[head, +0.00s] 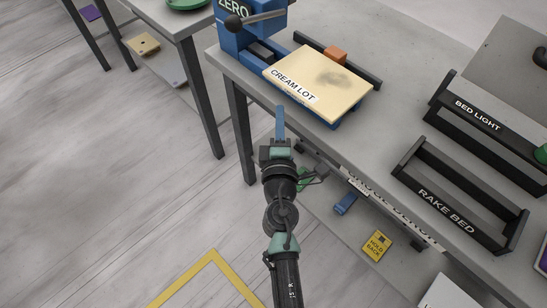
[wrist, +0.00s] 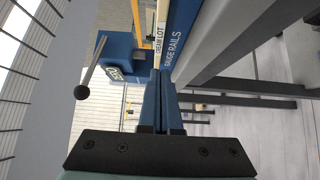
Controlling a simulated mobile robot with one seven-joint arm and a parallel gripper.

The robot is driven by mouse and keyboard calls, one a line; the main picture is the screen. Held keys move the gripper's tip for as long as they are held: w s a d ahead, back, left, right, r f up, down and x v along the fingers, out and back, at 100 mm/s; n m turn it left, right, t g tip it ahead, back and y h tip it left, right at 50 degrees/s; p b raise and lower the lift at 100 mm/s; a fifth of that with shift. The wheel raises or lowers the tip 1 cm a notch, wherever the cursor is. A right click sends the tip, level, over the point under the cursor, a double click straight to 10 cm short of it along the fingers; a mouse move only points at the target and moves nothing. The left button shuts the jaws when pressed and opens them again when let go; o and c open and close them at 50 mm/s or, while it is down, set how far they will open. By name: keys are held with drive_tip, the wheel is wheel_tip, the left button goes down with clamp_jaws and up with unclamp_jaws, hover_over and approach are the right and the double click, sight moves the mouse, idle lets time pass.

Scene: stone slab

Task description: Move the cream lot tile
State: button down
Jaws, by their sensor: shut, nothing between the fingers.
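The cream lot tile (head: 335,91) is a flat cream slab with a dark smudge and a "CREAM LOT" label. It lies on the blue gauge rails (head: 352,114) on the grey bench, right of the blue "ZERO" block. In the wrist view, the tile's labelled edge (wrist: 160,30) shows above the rails' blue front (wrist: 179,35). My gripper (head: 280,112) is shut and empty, with blue fingers together. It is in front of the bench edge, apart from the tile. The shut fingers (wrist: 163,80) also show in the wrist view.
A blue block with a black-knobbed lever (head: 234,23) stands left of the tile. An orange block (head: 334,55) and a dark bar are behind it. Black "RAKE BED" (head: 447,211) and "BED LIGHT" (head: 477,115) frames stand to the right. A lower shelf holds a yellow "HOLD BACK" tag (head: 376,246).

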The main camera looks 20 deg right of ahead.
drive_tip(key=b+v, duration=0.1)
drive_tip(key=v, duration=0.9)
drive_tip(key=shift+r, duration=0.1)
drive_tip(key=w+a+r+m+t, duration=0.2)
drive_tip(key=r+m, duration=0.2)
drive_tip(key=r, duration=0.7)
drive_tip(key=w+a+r+m+t+h, duration=0.15)
drive_tip(key=r+m, duration=0.25)
drive_tip(key=r, duration=0.6)
drive_tip(key=w+a+r+m+t, duration=0.15)
drive_tip(key=r+m, duration=0.25)
drive_tip(key=r, duration=0.7)
drive_tip(key=s+a+r+t+y, duration=0.2)
drive_tip(key=s+a+r+y, duration=0.15)
drive_tip(key=r, duration=0.35)
drive_tip(key=s+a+r+t+y, duration=0.2)
drive_tip(key=s+a+r+y, duration=0.15)
drive_tip(key=r, duration=0.35)
drive_tip(key=s+a+r+t+y, duration=0.2)
drive_tip(key=s+a+r+y, duration=0.15)
drive_tip(key=r, duration=0.35)
wheel_tip(320, 180, up, 11)
drive_tip(key=w+m+h+p, duration=0.1)
drive_tip(key=p, duration=1)
drive_tip(key=shift+w, duration=0.35)
drive_tip(key=shift+d, duration=0.15)
